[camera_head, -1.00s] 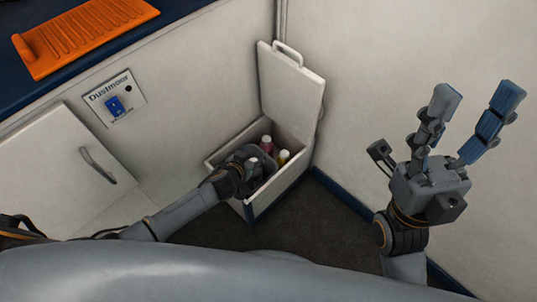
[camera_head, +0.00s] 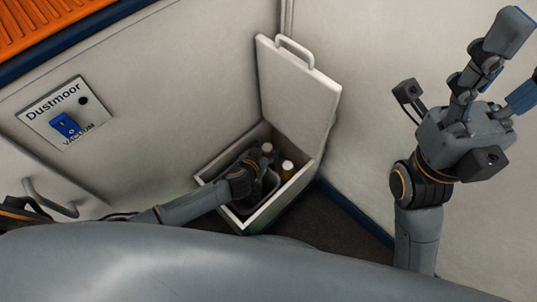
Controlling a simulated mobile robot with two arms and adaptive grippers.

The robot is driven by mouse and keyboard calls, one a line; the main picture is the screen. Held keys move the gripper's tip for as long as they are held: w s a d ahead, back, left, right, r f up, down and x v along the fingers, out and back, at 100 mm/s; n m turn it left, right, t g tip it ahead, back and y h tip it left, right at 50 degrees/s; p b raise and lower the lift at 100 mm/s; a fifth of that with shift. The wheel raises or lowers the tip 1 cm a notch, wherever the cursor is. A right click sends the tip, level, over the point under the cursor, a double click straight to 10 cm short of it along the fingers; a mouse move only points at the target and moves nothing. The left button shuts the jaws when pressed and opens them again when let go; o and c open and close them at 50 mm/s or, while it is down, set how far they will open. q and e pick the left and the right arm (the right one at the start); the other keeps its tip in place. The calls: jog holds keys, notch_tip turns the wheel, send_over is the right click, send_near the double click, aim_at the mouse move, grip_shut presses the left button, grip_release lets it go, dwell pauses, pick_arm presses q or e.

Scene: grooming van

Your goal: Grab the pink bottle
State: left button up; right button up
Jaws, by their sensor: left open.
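A bin (camera_head: 281,210) with pale walls stands in the corner with its lid (camera_head: 297,95) raised. Inside it are a bottle with a whitish cap (camera_head: 267,149), likely the pink one, and a yellow bottle (camera_head: 288,171) with a white cap. The capped bottle's body is mostly hidden and its pink colour hardly shows now. My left gripper (camera_head: 262,174) is open and reaches down into the bin, just in front of that bottle. Its fingertips are hard to make out, and I cannot tell whether they touch it. My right gripper (camera_head: 515,68) is open and raised at the right, partly cut off by the picture edge.
A cabinet wall with a Dustmoor vacuum panel (camera_head: 63,115) and a grey door handle (camera_head: 50,200) is at the left. An orange mat (camera_head: 40,22) lies on the counter above. Bare walls close in behind and right of the bin. Dark floor (camera_head: 335,215) shows beside it.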

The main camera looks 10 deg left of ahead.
pick_arm(q)
grip_shut()
jog(key=shift+r, duration=0.1)
jog(key=shift+r, duration=0.1)
dwell(0.4)
